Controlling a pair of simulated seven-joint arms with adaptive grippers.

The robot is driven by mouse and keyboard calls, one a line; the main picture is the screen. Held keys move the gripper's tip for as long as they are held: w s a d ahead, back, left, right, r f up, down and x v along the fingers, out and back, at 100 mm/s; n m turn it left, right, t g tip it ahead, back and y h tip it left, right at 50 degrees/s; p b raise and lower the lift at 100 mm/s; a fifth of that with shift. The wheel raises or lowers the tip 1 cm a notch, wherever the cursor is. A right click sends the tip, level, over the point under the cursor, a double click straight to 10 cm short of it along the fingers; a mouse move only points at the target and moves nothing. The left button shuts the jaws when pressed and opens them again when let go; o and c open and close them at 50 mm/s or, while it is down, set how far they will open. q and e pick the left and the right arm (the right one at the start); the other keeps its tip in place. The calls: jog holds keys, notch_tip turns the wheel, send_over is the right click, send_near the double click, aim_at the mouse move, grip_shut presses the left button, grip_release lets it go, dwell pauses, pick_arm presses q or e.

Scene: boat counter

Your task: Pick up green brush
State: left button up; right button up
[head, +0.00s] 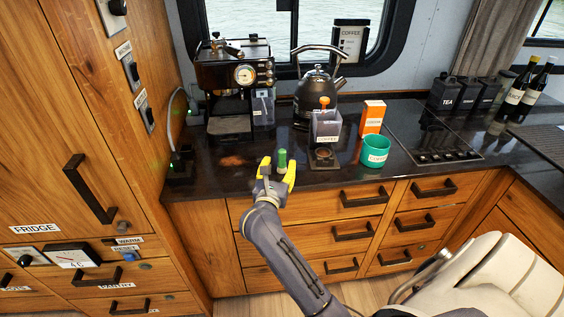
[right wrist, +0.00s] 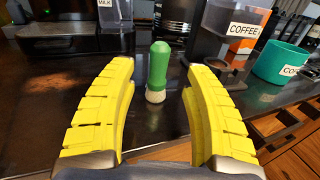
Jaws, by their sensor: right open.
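The green brush (head: 282,158) stands upright on the dark counter near its front edge, with its green handle up. It also shows in the right wrist view (right wrist: 158,68), with pale bristles resting on the counter. My right gripper (head: 277,172) has yellow fingers and is open. In the right wrist view its fingers (right wrist: 160,100) stand on either side of the line to the brush, which is just beyond the fingertips and between them in the picture. Nothing is held. My left gripper is not in view.
Right of the brush are a coffee container (head: 327,130), an orange box (head: 372,117) and a teal cup (head: 375,151). A coffee machine (head: 232,85) and a black kettle (head: 317,92) stand behind. The counter left of the brush is mostly clear.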

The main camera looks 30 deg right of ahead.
aim_at(281, 159)
jog(key=shift+x, duration=2.5)
jog(key=shift+a+r, duration=0.1)
jog(key=shift+r, duration=0.05)
grip_shut()
